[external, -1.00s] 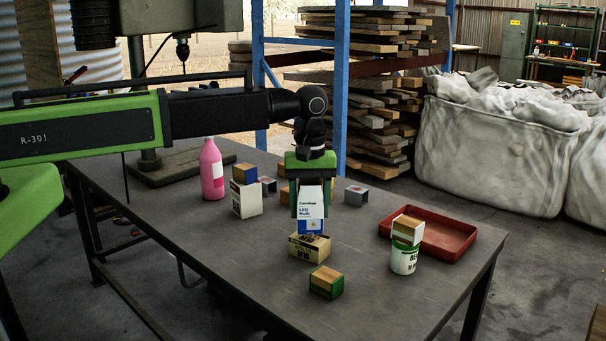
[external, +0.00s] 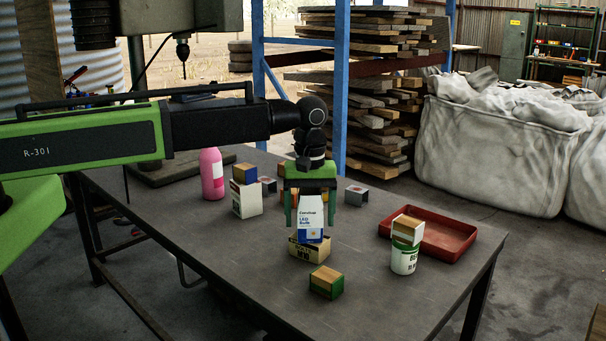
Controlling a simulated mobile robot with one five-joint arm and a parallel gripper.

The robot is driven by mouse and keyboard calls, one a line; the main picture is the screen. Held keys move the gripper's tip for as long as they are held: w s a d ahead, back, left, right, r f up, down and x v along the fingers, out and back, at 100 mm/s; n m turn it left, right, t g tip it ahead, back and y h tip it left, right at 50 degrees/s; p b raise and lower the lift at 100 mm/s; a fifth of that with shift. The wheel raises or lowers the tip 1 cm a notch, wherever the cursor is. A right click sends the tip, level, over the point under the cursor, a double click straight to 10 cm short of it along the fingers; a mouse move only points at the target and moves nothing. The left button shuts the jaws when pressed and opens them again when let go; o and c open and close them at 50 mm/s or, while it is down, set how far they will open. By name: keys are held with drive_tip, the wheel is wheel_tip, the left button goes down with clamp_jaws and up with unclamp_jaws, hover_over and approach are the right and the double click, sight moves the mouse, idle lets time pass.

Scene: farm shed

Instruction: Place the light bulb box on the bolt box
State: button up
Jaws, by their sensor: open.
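The light bulb box (external: 310,213), white with a blue lower part, stands about upright on the tan bolt box (external: 308,252) on the table. It covers much of the bolt box's top, and its lower edge appears to touch it. My gripper (external: 310,220) points down over the light bulb box. Its green fingers are apart, one on each side of the box, with a visible gap at the sides. The back of the light bulb box is hidden.
A green-sided wooden block (external: 326,282) lies in front. A white-green can (external: 405,258) with a block (external: 408,229) on top stands right, beside a red tray (external: 450,240). A pink bottle (external: 212,175) and a white box (external: 246,199) stand left. The front-left table is clear.

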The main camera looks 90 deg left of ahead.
wheel_tip(320, 180, up, 12)
drive_tip(key=p, duration=1.2)
drive_tip(key=shift+r, duration=0.1)
drive_tip(key=s+d+m, duration=0.6)
drive_tip(key=d+m, duration=0.3)
drive_tip(key=d, duration=0.2)
drive_tip(key=s+d+m, duration=0.6)
drive_tip(key=d+m, duration=0.3)
drive_tip(key=d, duration=0.3)
